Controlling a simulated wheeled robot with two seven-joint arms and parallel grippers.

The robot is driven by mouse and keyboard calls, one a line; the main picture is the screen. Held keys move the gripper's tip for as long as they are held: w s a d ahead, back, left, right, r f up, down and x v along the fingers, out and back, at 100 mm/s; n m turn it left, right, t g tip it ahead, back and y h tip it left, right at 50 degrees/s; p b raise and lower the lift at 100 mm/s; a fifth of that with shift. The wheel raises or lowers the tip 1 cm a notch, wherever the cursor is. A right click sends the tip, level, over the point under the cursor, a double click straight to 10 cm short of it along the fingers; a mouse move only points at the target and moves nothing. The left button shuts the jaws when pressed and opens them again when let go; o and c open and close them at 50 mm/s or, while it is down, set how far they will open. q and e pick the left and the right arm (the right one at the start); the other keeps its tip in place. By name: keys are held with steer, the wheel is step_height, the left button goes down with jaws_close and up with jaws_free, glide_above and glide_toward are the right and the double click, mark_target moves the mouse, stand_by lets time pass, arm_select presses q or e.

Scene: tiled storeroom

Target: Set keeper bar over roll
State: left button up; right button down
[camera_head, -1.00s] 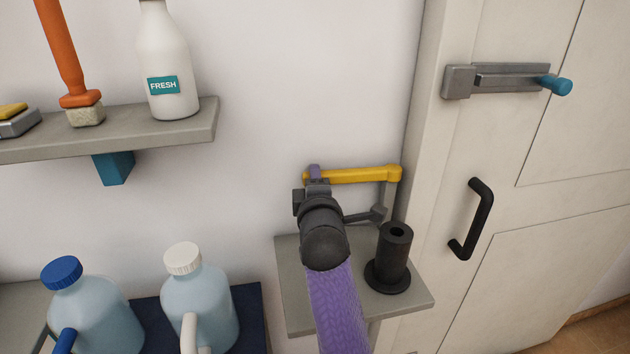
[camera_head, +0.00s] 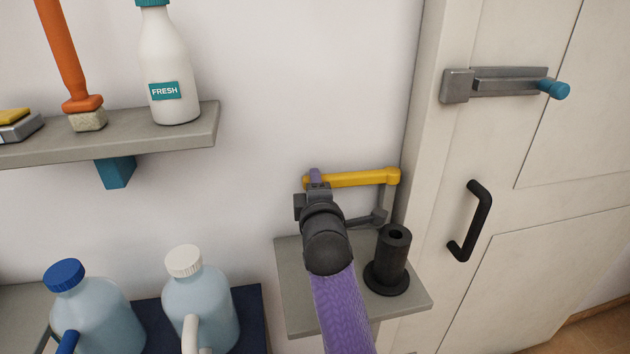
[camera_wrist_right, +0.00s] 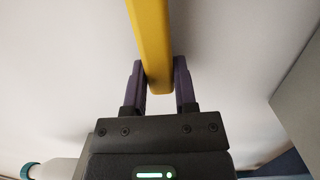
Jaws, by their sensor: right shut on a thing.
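The yellow keeper bar (camera_head: 358,179) lies roughly level against the wall. Its right end joins a grey bracket arm (camera_head: 388,200) beside the door frame. My right gripper (camera_head: 315,177) is at the bar's left end, partly hidden by my own wrist. In the right wrist view, the purple fingers of my right gripper (camera_wrist_right: 160,82) stand on both sides of the yellow bar (camera_wrist_right: 151,40) and hold its end. A dark upright spool (camera_head: 393,257) with a wide base stands on the small grey shelf below; I cannot tell whether it is the roll. My left gripper is out of view.
The small grey shelf (camera_head: 297,300) is partly covered by my right arm. Two jugs (camera_head: 205,305) (camera_head: 100,325) stand to the left. An upper shelf (camera_head: 205,133) holds a white bottle (camera_head: 168,60) and an orange-handled brush (camera_head: 67,50). A door handle (camera_head: 470,220) is at right.

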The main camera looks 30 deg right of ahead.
steer(key=s+n+t+y+p, duration=0.1)
steer(key=s+n+y+p, duration=0.4)
steer(key=s+y+p, duration=0.2)
steer(key=shift+s+n+y+p, duration=0.25)
steer(key=shift+n+y+p, duration=0.15)
steer(key=shift+y+p, duration=0.8)
steer(key=shift+f, duration=0.1)
steer(key=shift+c, duration=2)
jaws_free()
steer(key=s+d+p, duration=0.1)
steer(key=s, duration=0.9)
steer(key=shift+d, duration=0.3)
